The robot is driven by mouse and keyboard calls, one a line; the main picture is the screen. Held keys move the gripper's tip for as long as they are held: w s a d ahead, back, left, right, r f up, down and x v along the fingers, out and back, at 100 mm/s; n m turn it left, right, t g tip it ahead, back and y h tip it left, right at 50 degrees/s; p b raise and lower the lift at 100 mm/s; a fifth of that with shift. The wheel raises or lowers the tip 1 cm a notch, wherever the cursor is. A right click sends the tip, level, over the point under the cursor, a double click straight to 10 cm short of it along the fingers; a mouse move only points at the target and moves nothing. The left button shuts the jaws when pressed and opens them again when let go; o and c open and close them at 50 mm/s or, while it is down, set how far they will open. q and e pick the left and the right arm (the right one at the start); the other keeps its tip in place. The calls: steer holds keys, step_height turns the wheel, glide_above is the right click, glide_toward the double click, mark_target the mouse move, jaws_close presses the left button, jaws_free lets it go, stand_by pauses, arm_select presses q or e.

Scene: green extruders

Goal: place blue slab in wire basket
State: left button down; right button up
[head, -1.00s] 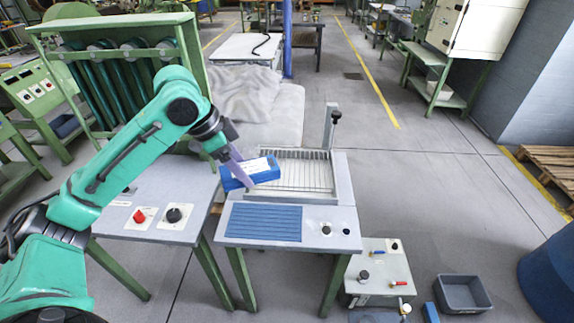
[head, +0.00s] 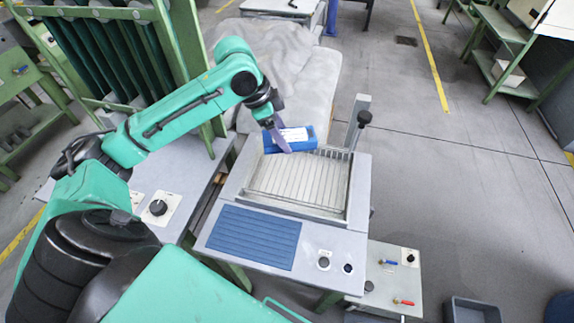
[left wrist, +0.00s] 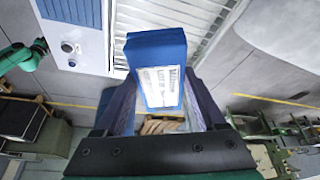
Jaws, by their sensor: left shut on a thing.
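The blue slab (head: 290,138) with a white label is held in my left gripper (head: 276,134), above the back left part of the wire basket. In the left wrist view the slab (left wrist: 157,62) sits between the two fingers of my left gripper (left wrist: 165,100). The wire basket (head: 300,184) is a shallow rack of thin bars set in the grey bench top. Its bars (left wrist: 205,28) also show behind the slab in the left wrist view. Whether the slab touches the basket rim cannot be told. My right gripper is not in view.
A blue ribbed panel (head: 254,236) and knobs lie on the bench in front. A green rack (head: 120,50) stands at left. A grey bin (head: 474,310) is on the floor at right.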

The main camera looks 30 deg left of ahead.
mark_target(265, 142)
arm_select(q)
steer(key=f, duration=1)
steer(key=shift+w+f, duration=0.25)
steer(key=shift+w, duration=0.15)
steer(key=f, duration=0.2)
steer(key=shift+s+f+p, duration=0.2)
steer(key=shift+f+p, duration=0.1)
steer(key=shift+f, duration=0.05)
steer(key=shift+w+f, duration=0.1)
jaws_free()
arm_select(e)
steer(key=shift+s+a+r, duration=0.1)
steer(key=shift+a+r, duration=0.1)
arm_select(q)
steer(key=v, duration=1.1)
steer(key=shift+a+r, duration=0.1)
steer(key=shift+r, duration=0.4)
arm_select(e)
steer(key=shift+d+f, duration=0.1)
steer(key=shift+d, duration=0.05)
